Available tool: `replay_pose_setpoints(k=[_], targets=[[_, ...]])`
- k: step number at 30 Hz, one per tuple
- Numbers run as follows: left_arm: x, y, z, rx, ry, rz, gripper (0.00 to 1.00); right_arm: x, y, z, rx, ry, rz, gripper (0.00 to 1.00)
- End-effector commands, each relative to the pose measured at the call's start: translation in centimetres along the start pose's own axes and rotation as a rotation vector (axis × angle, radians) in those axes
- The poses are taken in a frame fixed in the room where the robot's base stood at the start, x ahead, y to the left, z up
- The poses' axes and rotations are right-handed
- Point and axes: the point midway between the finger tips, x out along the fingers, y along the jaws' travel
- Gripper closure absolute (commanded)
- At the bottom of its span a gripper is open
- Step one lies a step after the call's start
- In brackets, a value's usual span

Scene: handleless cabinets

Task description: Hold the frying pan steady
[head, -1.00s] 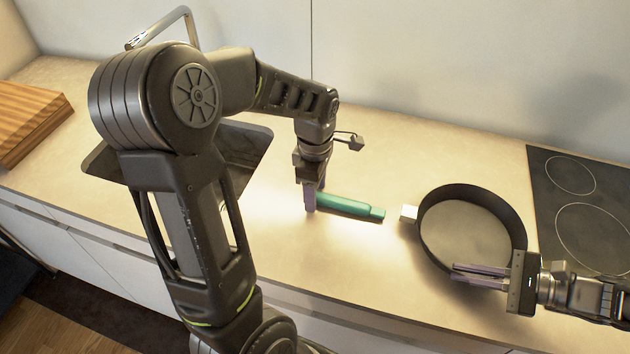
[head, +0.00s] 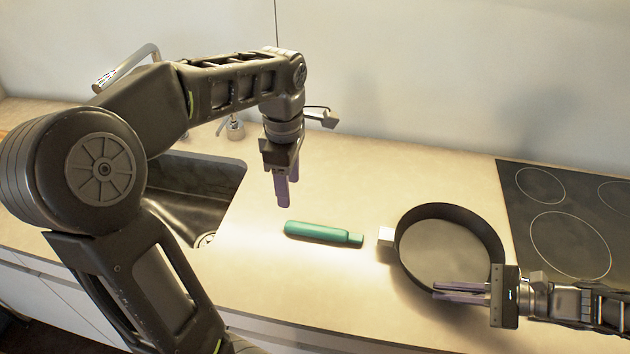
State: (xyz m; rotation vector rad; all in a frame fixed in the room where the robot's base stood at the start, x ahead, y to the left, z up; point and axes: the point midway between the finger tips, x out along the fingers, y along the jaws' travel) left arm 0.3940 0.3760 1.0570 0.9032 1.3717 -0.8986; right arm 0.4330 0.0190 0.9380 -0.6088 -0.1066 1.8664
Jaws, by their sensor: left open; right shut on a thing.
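The frying pan (head: 446,248) is dark and round and sits at the right of the counter, left of the hob. A small pale block (head: 387,236) is on its left side. A separate green handle-like piece (head: 322,233) lies on the counter to the left of the pan, with a gap between it and the block. My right gripper (head: 462,291) is shut on the near right rim of the pan. My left gripper (head: 278,190) is open and empty, pointing down above the counter, up and left of the green piece and apart from it.
A black hob (head: 568,240) is right of the pan. A sink (head: 196,195) with a metal tap (head: 127,67) is at the left, partly behind my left arm. The counter (head: 330,180) behind the green piece is clear up to the wall.

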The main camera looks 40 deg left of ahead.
Motion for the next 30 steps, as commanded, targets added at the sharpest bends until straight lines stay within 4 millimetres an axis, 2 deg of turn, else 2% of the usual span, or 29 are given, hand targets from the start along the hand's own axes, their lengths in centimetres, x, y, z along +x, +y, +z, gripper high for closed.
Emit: replay_pose_setpoints(k=[1,5,6,15,25,30], targets=[[0.1,0.0,0.0,0.0,0.0,0.0,0.46,0.0,0.5,-0.6,0.011,0.008,0.005,1.0],[0.2,0.0,0.0,0.0,0.0,0.0,0.46,0.0,0.5,-0.6,0.01,0.008,0.005,1.0],[0.1,0.0,0.0,0.0,0.0,0.0,0.46,0.0,0.4,-0.5,0.006,0.006,0.004,0.93],[0.1,0.0,0.0,0.0,0.0,0.0,0.46,0.0,0.2,-0.3,0.004,0.004,0.001,0.68],[0.1,0.0,0.0,0.0,0.0,0.0,0.46,-0.2,0.1,-0.2,0.004,0.004,0.001,0.68],[0.1,0.0,0.0,0.0,0.0,0.0,0.46,-1.9,0.0,-0.2,0.001,0.005,-0.002,0.68]])
